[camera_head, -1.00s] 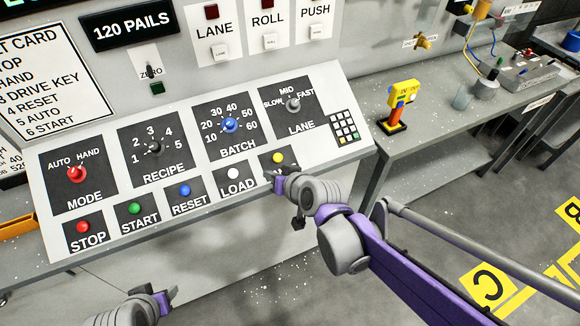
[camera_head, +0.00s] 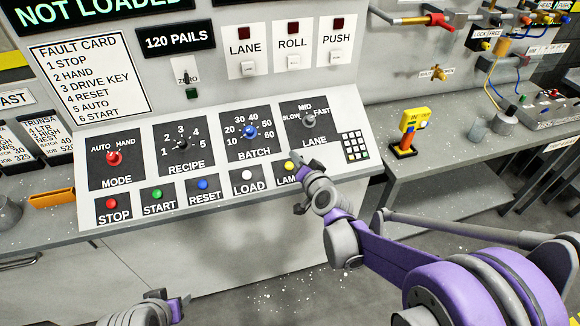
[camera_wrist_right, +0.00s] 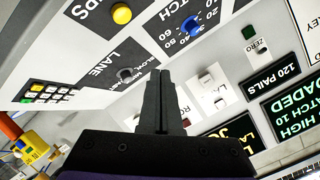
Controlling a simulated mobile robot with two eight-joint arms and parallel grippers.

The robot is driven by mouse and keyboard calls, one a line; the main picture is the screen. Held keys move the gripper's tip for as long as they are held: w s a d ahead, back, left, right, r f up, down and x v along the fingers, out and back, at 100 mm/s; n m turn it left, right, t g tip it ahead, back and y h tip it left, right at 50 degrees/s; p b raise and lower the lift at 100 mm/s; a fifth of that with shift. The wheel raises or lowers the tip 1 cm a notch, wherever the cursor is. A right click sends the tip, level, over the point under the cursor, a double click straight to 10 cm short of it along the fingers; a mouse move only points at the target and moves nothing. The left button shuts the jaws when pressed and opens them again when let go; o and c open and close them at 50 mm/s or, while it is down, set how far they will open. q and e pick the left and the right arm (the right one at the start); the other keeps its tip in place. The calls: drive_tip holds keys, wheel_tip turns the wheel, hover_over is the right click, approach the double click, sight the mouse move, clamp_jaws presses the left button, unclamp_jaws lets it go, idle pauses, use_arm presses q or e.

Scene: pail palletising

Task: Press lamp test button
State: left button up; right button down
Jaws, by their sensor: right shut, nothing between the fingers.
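The yellow button (camera_head: 289,166) sits on a dark plate at the right end of the lower button row. The plate's label reads "LAM", the rest hidden behind my right gripper. My right gripper (camera_head: 299,184) is just below and right of the button in the head view, apart from it as far as I can tell. In the right wrist view its fingers (camera_wrist_right: 160,75) are shut and empty, and the yellow button (camera_wrist_right: 121,13) shows at the upper left. My left gripper (camera_head: 172,304) is low at the left, its fingers too unclear to read.
The sloped panel also has a white LOAD button (camera_head: 247,175), a blue RESET button (camera_head: 203,184), rotary knobs above, and a keypad (camera_head: 355,146) to the right. A yellow handheld device (camera_head: 413,121) stands on the right bench. An orange tray (camera_head: 52,197) lies left of the panel.

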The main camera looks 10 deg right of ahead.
sight(287, 162)
drive_tip(key=w+f+b, duration=0.1)
drive_tip(key=f, duration=0.1)
drive_tip(key=w+f, duration=0.1)
drive_tip(key=f, duration=0.1)
drive_tip(key=w+f+b, duration=0.1)
drive_tip(key=f, duration=0.1)
drive_tip(key=shift+w+f+b, duration=0.3)
drive_tip(key=shift+f+b, duration=0.05)
use_arm(q)
drive_tip(key=shift+s+f, duration=0.3)
drive_tip(key=shift+f, duration=0.4)
drive_tip(key=shift+s+f, duration=0.35)
drive_tip(key=shift+f, duration=0.4)
drive_tip(key=shift+s+f, duration=0.3)
drive_tip(key=shift+f, duration=0.4)
use_arm(e)
drive_tip(key=shift+w+f, duration=0.35)
drive_tip(key=shift+f, duration=0.15)
drive_tip(key=shift+f, duration=0.1)
use_arm(q)
drive_tip(key=shift+g, duration=0.3)
use_arm(e)
drive_tip(key=shift+w+f, duration=0.2)
drive_tip(key=shift+f, duration=0.05)
